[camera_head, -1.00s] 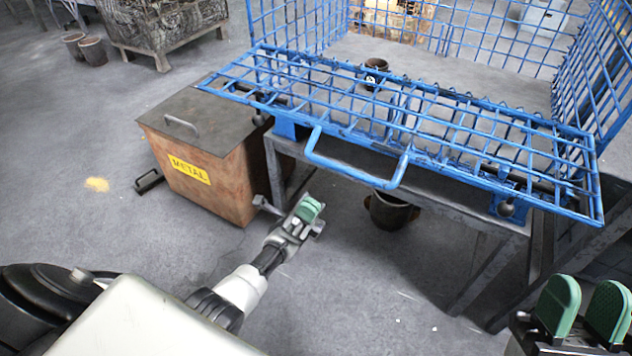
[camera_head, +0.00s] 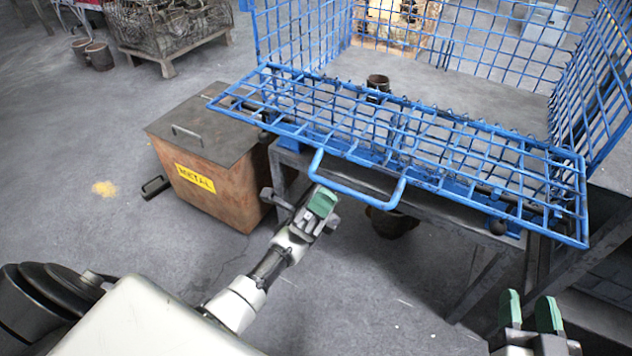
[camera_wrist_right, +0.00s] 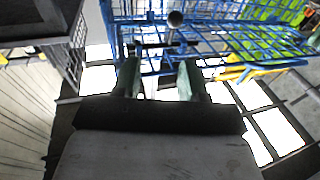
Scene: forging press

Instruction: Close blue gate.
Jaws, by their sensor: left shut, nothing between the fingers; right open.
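The blue gate (camera_head: 420,142) is a wire-grid panel folded down over the front edge of the table, with a U-shaped blue handle (camera_head: 357,192) sticking out at its front. My left gripper (camera_head: 322,203) is shut and empty, with green fingertips. In the head view it appears just below the left end of the handle; whether it touches the handle I cannot tell. My right gripper (camera_head: 530,312) is open and empty at the lower right, in front of the table and apart from the gate. Its two fingers also show in the right wrist view (camera_wrist_right: 158,82), with blue grid beyond them.
Blue mesh walls (camera_head: 480,45) enclose the table top behind the gate. A dark cup (camera_head: 378,83) stands on the table. A rusty metal bin (camera_head: 212,160) stands left of the table, close to my left arm. A dark pot (camera_head: 393,222) sits below the table.

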